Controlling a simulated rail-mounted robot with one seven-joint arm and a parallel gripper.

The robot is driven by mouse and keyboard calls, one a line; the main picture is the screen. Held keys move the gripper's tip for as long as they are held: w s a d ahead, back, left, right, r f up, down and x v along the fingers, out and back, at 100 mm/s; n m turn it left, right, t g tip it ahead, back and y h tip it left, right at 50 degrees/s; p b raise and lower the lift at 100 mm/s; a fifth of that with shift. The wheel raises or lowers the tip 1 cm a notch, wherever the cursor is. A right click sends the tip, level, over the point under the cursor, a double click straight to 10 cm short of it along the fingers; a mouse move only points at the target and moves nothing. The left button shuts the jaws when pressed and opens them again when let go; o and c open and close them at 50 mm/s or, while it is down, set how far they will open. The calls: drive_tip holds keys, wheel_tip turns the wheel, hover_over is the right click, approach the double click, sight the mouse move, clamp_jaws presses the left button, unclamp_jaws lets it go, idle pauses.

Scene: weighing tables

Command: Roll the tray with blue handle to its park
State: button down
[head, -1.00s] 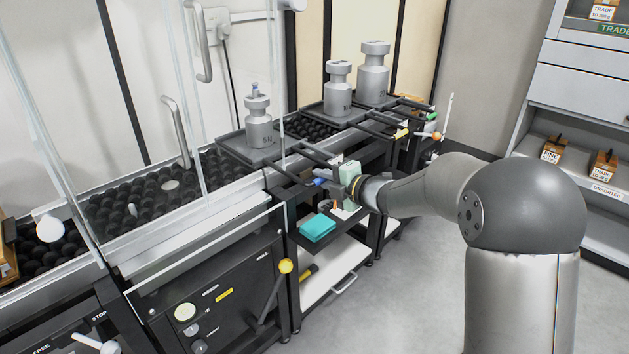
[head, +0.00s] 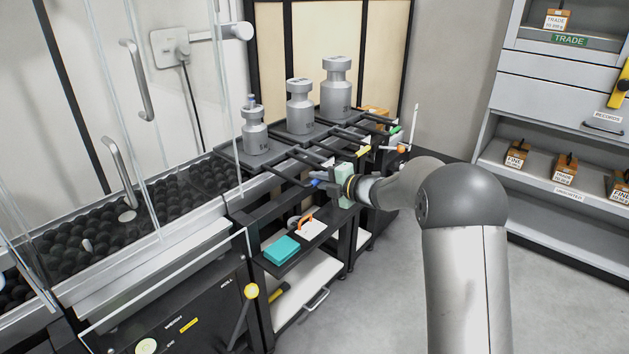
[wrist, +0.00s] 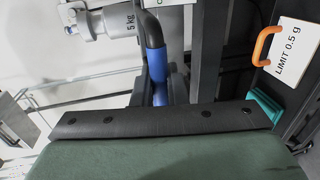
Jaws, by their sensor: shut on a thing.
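My gripper (head: 325,184) is shut on this handle. In the wrist view the blue handle (wrist: 168,72) shows just beyond a dark bar and a green pad, which hide the fingertips. The weight (wrist: 112,20) there is marked 5 kg. The park's own marking cannot be made out.
Two more trays with grey weights (head: 299,112) (head: 336,92) stand close beyond, with yellow (head: 363,152) and green (head: 396,130) handles. A shelf below holds a teal box (head: 282,250) and a white card with orange handle (head: 310,228). Black rollers (head: 85,225) lie bare at left.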

drive_tip(key=c, duration=1.5)
unclamp_jaws()
drive_tip(key=shift+c, duration=0.2)
drive_tip(key=shift+d, duration=0.15)
drive_tip(key=p+v, duration=0.2)
drive_tip(key=v, duration=1.5)
drive_tip(key=shift+s+p, duration=0.15)
drive_tip(key=shift+p, duration=0.2)
drive_tip(key=shift+d, duration=0.1)
